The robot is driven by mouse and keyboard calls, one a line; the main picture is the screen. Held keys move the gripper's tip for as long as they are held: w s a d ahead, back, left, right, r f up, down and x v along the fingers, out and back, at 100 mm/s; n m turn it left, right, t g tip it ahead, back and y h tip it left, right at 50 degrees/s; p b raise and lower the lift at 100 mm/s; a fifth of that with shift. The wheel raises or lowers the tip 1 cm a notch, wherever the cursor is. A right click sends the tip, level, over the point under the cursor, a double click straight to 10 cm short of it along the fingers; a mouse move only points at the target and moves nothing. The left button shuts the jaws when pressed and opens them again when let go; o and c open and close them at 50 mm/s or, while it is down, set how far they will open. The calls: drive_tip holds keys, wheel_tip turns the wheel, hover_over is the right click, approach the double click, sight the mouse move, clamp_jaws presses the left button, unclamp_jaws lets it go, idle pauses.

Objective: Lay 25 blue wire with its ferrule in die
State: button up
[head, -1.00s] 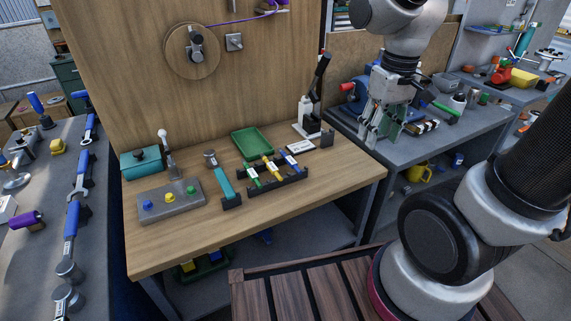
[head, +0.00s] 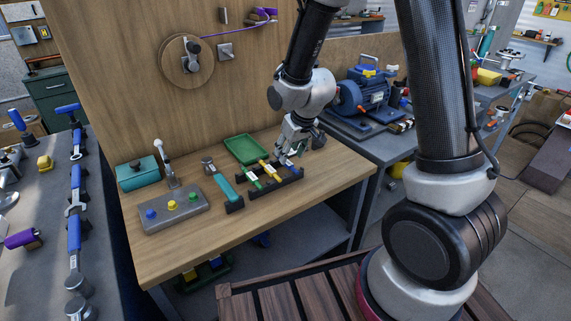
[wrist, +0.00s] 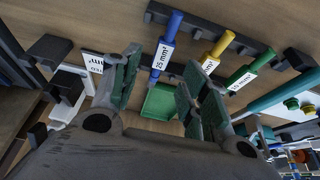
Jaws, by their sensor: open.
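The blue wire (wrist: 172,28), with a white label that seems to read 25 mm², lies in a black notched rack (wrist: 220,38) in the wrist view. In the head view its blue part (head: 288,164) shows just below my gripper (head: 289,150). My gripper is open; in the wrist view its green-padded fingers (wrist: 158,88) stand either side of the blue wire's line, with no visible contact. A yellow wire (wrist: 216,47) and a green wire (wrist: 250,70) lie beside it. The white crimping press (wrist: 68,90) is partly visible at left; its die cannot be made out.
A green tray (head: 246,148) lies behind the rack (head: 262,190). A teal-handled tool (head: 226,189), a grey button panel (head: 172,210) and a teal box (head: 138,175) stand to the left. The wooden bench front (head: 235,230) is clear.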

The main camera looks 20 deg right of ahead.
sight(288, 162)
drive_tip(key=shift+x, duration=2)
drive_tip(key=shift+s, duration=0.2)
clamp_jaws()
